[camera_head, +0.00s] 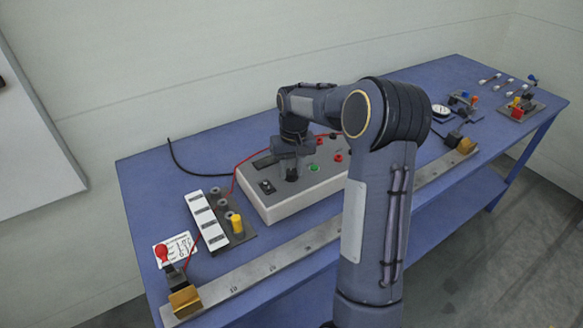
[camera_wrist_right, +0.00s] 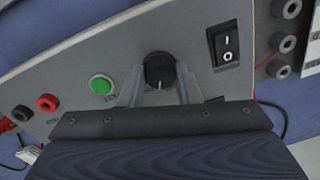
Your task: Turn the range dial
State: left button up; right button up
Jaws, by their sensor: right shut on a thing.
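The range dial (camera_wrist_right: 159,70) is a round black knob with a light pointer line on the sloped face of a grey instrument box (camera_head: 322,187). In the right wrist view it sits between the two grey fingers of my right gripper (camera_wrist_right: 160,92), which is shut on it. In the head view my right gripper (camera_head: 292,174) reaches down onto the box top, and the dial is mostly hidden by it. A green button (camera_wrist_right: 102,84) and a black rocker switch (camera_wrist_right: 226,43) flank the dial. My left gripper is not in view.
Red and black terminals (camera_wrist_right: 47,102) are on the box. A long metal ruler bar (camera_head: 272,262) with brass clamps runs along the table front.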

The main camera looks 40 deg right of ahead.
aim_at(293, 172)
jog(key=shift+m, duration=1.7)
jog(key=o, duration=1)
jog(key=shift+r, duration=0.1)
notch_tip(293, 172, up, 8)
jog(key=shift+s+d+f, duration=0.1)
jog(key=shift+d+f, duration=0.05)
